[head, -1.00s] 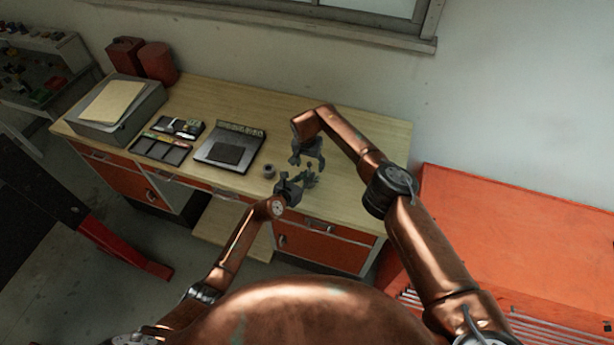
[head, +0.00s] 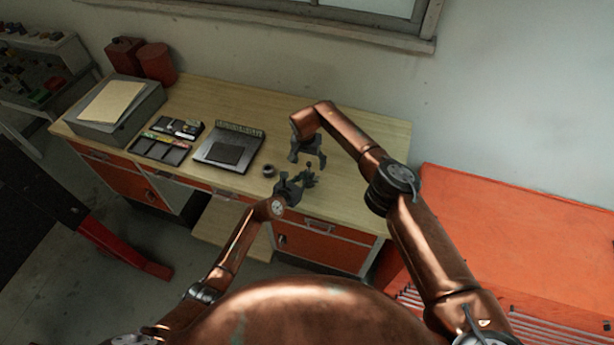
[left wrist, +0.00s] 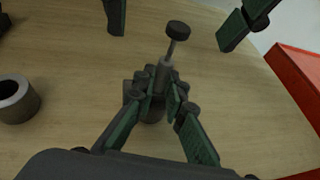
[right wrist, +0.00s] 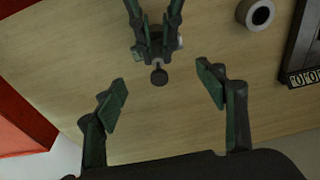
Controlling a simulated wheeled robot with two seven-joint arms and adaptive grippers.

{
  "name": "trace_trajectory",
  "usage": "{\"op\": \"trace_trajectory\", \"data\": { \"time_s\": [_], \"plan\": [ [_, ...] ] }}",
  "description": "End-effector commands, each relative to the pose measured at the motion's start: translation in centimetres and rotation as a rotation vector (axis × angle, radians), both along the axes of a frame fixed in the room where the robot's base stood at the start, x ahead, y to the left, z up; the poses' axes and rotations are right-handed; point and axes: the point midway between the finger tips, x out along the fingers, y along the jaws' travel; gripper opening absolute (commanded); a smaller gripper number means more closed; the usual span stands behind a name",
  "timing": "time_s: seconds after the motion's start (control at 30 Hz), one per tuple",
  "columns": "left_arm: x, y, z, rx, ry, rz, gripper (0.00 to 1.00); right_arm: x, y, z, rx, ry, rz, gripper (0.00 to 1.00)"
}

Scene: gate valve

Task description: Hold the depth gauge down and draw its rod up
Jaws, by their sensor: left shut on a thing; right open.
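The depth gauge (left wrist: 164,76) stands upright on the bench, a grey body with a thin rod topped by a dark round knob (left wrist: 178,29). My left gripper (left wrist: 166,98) is shut on the gauge body, low down; it also shows in the head view (head: 300,182). My right gripper (head: 308,160) is open above the gauge. In the right wrist view its fingers (right wrist: 165,92) are wide apart, with the knob (right wrist: 159,77) between and beyond them, untouched. The gauge's base is partly hidden by my left fingers.
A small grey ring (left wrist: 16,98) lies on the wooden bench (head: 350,200) left of the gauge. A flat grey device (head: 229,147), a parts tray (head: 160,148) and a grey box (head: 117,106) stand further left. An orange cabinet (head: 500,240) is at right.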

Motion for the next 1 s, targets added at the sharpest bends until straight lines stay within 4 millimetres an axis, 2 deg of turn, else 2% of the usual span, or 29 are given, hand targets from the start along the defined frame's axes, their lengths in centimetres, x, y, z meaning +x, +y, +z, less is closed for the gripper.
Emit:
{"op": "trace_trajectory", "data": {
  "time_s": [0.6,0.9,1.0],
  "plan": [
    [0.0,0.0,0.1,-0.001,-0.002,0.000,0.00,0.0,0.0,4.5,0.000,-0.001,-0.001,0.65],
    [0.0,0.0,0.1,-0.001,-0.002,0.000,0.00,0.0,-0.1,4.7,-0.001,0.000,-0.001,0.65],
    [0.0,0.0,0.1,-0.001,-0.002,0.000,0.00,-0.1,-0.1,4.6,0.005,0.003,-0.003,0.59]
  ]
}}
